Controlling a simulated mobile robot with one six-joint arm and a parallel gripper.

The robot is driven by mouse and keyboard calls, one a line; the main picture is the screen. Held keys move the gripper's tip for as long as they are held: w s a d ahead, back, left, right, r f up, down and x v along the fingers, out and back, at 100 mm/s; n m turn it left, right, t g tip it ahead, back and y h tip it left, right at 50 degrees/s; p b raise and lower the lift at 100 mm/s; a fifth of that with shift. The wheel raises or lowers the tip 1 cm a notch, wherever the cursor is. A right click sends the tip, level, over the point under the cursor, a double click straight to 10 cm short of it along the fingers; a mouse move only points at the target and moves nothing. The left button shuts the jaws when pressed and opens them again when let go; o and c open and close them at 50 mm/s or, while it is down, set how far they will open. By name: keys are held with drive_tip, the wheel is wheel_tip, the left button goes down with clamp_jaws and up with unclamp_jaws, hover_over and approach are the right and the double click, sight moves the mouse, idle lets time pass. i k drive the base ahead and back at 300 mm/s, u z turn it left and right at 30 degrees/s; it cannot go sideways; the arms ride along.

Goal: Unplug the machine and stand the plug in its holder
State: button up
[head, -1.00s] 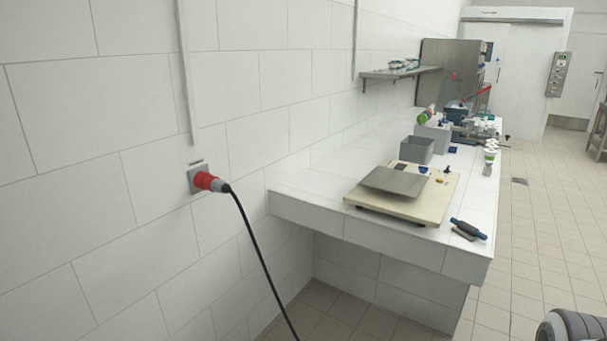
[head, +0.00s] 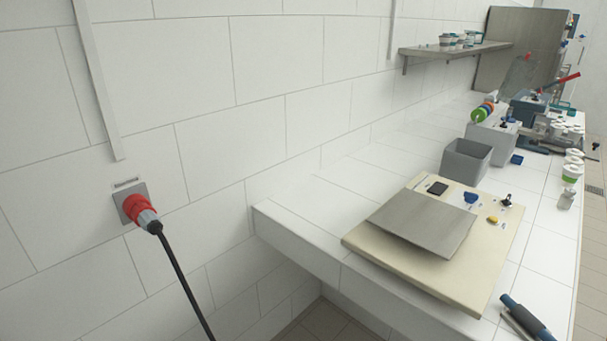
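The red plug (head: 141,210) with a grey rear part sits in the grey wall socket (head: 127,199) at the left. Its black cable (head: 182,275) hangs down to the right and leaves the picture at the bottom. A machine (head: 541,122) with a red-handled lever stands on the far part of the counter at the right. I cannot tell whether the cable leads to it. I cannot make out a plug holder for certain. My gripper is not in view.
The white tiled counter (head: 300,222) juts from the wall, right of the socket. A beige scale with a steel plate (head: 425,222), a grey bin (head: 465,162) and a blue-handled tool (head: 527,318) are on it. A shelf (head: 455,50) is above. The wall around the socket is clear.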

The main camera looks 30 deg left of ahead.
sight(145, 218)
drive_tip(key=u, duration=0.05)
drive_tip(key=i, duration=0.25)
drive_tip(key=u, duration=2.2)
drive_tip(key=i, duration=0.5)
drive_tip(key=z, duration=0.1)
